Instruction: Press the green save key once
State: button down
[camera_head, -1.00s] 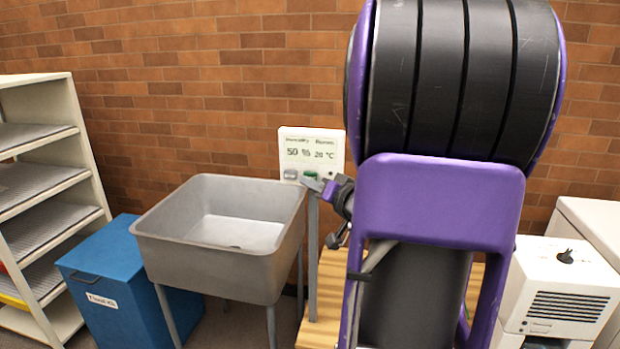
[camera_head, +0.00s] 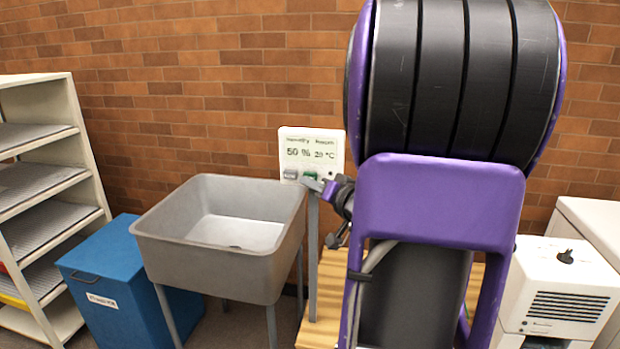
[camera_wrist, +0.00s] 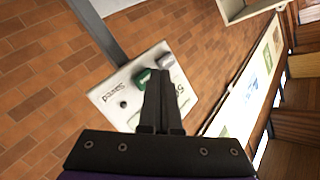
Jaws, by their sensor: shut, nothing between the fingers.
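The green save key (camera_head: 310,175) is on the lower edge of a white display panel (camera_head: 338,150) mounted on a grey post. The key also shows in the wrist view (camera_wrist: 142,77), partly covered by my fingertips. My gripper (camera_head: 313,184) is shut and empty, with its fingertips (camera_wrist: 158,73) at the key's edge. I cannot tell whether they touch it or whether it is pushed in. A grey key (camera_wrist: 167,60) sits beside the green one, and a small black knob (camera_wrist: 123,104) is on the other side. A word like "Saved" shows on the panel in the wrist view.
A grey sink (camera_head: 165,245) stands left of the post. A blue box (camera_head: 95,275) and a shelf unit (camera_head: 90,165) are farther left. A white vented machine (camera_head: 565,290) stands at the right. A brick wall (camera_head: 200,90) is behind. My arm hides the middle right.

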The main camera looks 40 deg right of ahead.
jog(key=shift+w+d+p, duration=0.25)
jog(key=shift+d+p, duration=0.1)
jog(key=shift+w+d, duration=0.3)
jog(key=shift+d, duration=0.05)
dwell(1.0)
jog(key=shift+a+p, duration=0.1)
jog(key=shift+p, duration=0.2)
jog(key=shift+s+a, duration=0.55)
jog(key=shift+a, duration=0.05)
jog(key=shift+s+a+p, duration=0.55)
jog(key=shift+s+a, duration=1.1)
jog(key=shift+a, duration=0.25)
